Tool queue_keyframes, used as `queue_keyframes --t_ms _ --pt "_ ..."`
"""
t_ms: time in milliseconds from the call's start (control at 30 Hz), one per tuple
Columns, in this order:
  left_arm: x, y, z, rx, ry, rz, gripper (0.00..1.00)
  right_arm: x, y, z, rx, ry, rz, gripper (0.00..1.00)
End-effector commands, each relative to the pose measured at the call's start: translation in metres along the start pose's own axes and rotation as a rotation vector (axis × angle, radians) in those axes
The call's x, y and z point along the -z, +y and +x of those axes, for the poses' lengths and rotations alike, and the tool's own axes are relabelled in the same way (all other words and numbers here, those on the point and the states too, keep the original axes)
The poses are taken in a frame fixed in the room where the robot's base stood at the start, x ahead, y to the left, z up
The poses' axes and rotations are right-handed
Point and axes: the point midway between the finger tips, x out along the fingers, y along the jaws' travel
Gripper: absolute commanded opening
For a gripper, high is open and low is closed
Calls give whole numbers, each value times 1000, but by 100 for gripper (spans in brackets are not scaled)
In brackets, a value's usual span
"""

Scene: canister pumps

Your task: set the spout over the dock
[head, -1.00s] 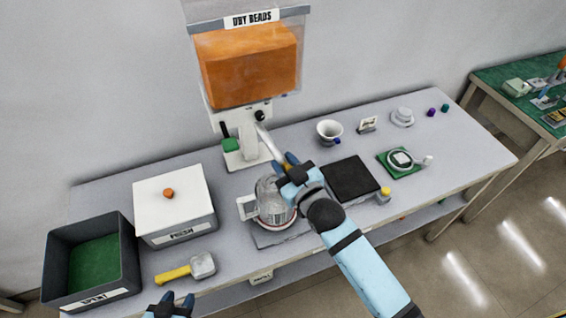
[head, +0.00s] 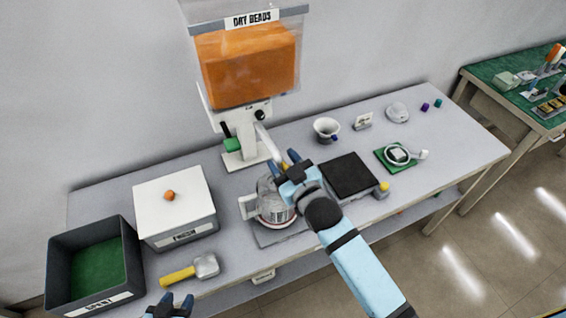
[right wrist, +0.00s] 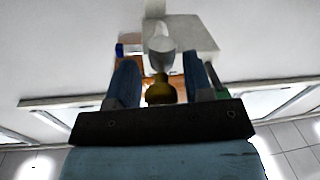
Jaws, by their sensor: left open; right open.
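The white spout (head: 265,140) slants down and right from the front of the bead dispenser (head: 240,142). Its yellow end shows in the right wrist view (right wrist: 160,91), between my right gripper's fingers, with gaps beside it. My right gripper (head: 282,161) is open at the spout's lower end, above a clear jug (head: 267,190). The jug stands on a grey base plate (head: 270,239); no label shows which part is the dock. My left gripper (head: 175,299) is open and empty at the bottom edge, in front of the table.
A white-lidded box (head: 175,196), dark SPENT bin (head: 135,255) and yellow-handled scoop (head: 178,276) are on the left.

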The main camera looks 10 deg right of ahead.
Motion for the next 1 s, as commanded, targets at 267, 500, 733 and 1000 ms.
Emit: queue_keyframes --t_ms 267,500,733,1000 --pt "0 0 0 0 1 0 43 -1 -1 -1 2 -3 3 53" --pt "-2 0 2 0 3 0 43 -4 -2 -24 3 -5 3 53" --pt "-9 0 7 0 4 0 43 -4 -2 -77 3 -6 3 53" --pt "-15 0 10 0 2 0 43 -2 -1 -126 1 -4 2 53"
